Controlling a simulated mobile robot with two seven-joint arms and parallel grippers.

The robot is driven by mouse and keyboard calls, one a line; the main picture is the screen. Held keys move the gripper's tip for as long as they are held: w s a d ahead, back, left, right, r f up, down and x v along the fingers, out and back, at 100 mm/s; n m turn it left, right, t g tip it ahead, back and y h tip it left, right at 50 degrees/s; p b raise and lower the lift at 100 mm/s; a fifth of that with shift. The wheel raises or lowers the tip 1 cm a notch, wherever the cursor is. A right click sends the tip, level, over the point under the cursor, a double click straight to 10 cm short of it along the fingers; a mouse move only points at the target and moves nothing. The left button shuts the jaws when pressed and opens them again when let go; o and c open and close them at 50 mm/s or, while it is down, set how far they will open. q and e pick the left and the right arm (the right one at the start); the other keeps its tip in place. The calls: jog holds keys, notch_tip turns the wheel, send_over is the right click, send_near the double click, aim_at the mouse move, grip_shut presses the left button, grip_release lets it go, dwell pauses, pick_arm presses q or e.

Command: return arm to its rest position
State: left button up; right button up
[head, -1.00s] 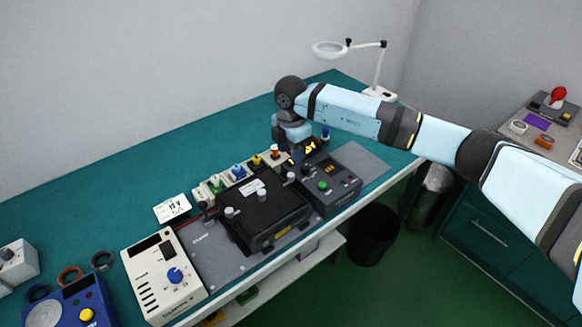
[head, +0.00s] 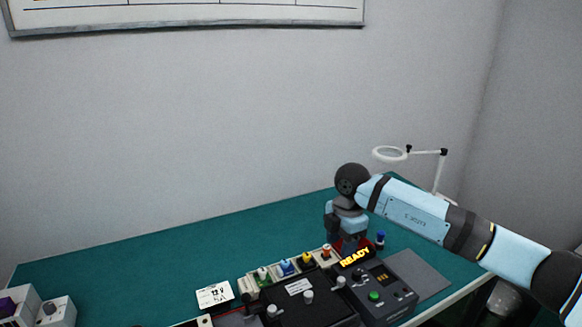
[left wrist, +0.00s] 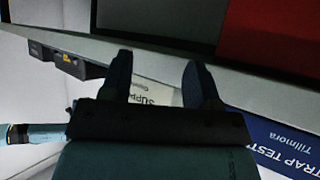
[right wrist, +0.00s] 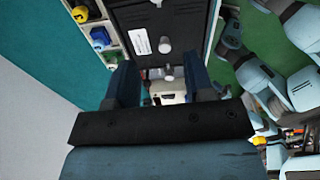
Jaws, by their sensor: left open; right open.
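My right arm (head: 415,216) reaches in from the right in the head view, over the green bench. Its wrist is bent down, so the right gripper (head: 348,244) hangs behind the dark device with the lit READY sign (head: 355,257); its fingertips are hidden there. In the right wrist view the right gripper (right wrist: 160,82) has its two fingers apart, with nothing held between them. My left arm is outside the head view. In the left wrist view the left gripper (left wrist: 159,78) is open and empty, with a pale labelled edge behind the fingers.
A black fixture (head: 310,308) and colored plugs (head: 285,267) lie close to the right gripper. A magnifier lamp (head: 440,172) stands at the bench's back right. The bench's back left (head: 120,262) is clear. A blue panel (left wrist: 275,145) shows in the left wrist view.

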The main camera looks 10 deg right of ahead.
jog(key=s+a+f+n+y+p, duration=0.1)
jog(key=s+a+f+y+p, duration=0.1)
jog(key=s+a+y, duration=1.55)
jog(key=s+d+f+m+t+h+p, duration=0.1)
jog(key=s+d+f+m+t+h, duration=0.3)
jog(key=d+f+m+t+h, duration=0.45)
jog(key=s+d+f+m+t+h+p, duration=0.1)
jog(key=s+d+f+m+t+h, duration=0.25)
jog(key=d+f+m+t, duration=0.55)
jog(key=s+d+f+m+g+h, duration=0.1)
jog(key=s+f+m+g+h, duration=0.2)
jog(key=s+g, duration=0.3)
jog(key=s, duration=0.3)
jog(key=shift+d+f, duration=0.2)
jog(key=shift+d, duration=0.15)
